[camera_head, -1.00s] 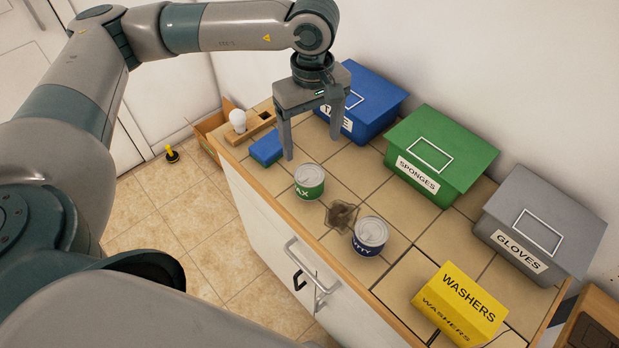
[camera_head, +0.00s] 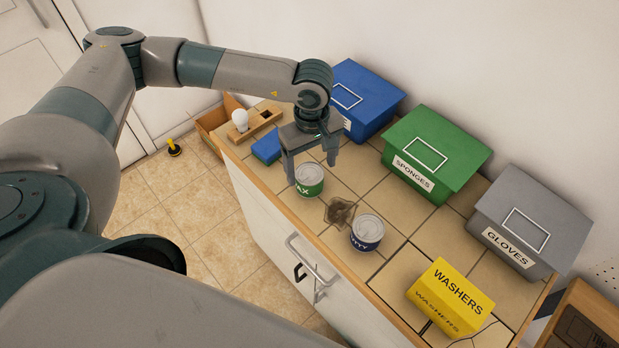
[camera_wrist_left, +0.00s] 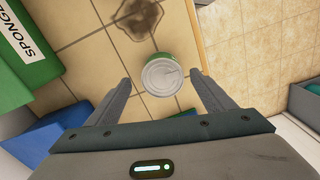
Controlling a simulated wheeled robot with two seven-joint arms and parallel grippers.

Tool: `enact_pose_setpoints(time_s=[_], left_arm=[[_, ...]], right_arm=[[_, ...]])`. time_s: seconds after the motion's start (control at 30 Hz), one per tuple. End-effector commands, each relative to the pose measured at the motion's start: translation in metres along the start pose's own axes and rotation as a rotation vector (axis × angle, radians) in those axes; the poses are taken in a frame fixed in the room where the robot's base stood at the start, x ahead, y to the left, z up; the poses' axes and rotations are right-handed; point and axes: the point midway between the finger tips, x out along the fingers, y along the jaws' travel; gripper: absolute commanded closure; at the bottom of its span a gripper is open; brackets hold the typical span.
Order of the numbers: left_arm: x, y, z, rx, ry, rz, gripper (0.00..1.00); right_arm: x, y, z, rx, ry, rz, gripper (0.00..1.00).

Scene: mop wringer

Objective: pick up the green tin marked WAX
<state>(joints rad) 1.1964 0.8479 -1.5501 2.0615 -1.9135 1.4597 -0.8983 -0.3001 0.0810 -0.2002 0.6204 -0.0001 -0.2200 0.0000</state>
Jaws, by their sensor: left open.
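The green tin marked WAX (camera_head: 308,182) stands upright on the tiled counter near its front edge, with a grey lid. My left gripper (camera_head: 312,174) is open, its fingers pointing down just above and behind the tin in the head view. In the left wrist view the tin (camera_wrist_left: 162,76) lies ahead, between the lines of the two open fingers (camera_wrist_left: 162,84), nearer the middle. I cannot tell how high the fingertips are above the counter. My right gripper is not in view.
A blue-labelled tin (camera_head: 367,231) and a brown stain (camera_head: 340,211) are right of the WAX tin. A blue sponge-like block (camera_head: 267,148) and a wooden holder with a bulb (camera_head: 241,120) are left. Green (camera_head: 430,155) and grey (camera_head: 530,220) bins and a yellow WASHERS box (camera_head: 452,298) stand around.

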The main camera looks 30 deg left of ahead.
Motion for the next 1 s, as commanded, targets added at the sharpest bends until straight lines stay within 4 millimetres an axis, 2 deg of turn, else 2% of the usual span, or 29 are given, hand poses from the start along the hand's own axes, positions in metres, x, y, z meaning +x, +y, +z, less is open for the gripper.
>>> enact_pose_setpoints(time_s=[0.27,0.5,0.7,1.0], left_arm=[[0.011,-0.003,0.002,0.0,-0.001,-0.003,0.24],[0.038,-0.004,0.002,-0.001,-0.001,-0.004,0.24],[0.051,-0.004,0.002,0.0,0.0,-0.001,0.24],[0.052,-0.004,0.002,0.0,0.0,0.0,0.24]], right_arm=[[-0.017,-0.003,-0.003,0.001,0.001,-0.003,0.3],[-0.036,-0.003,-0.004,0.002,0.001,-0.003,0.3],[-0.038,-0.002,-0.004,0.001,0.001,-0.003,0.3],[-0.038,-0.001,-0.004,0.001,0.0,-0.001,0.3]])
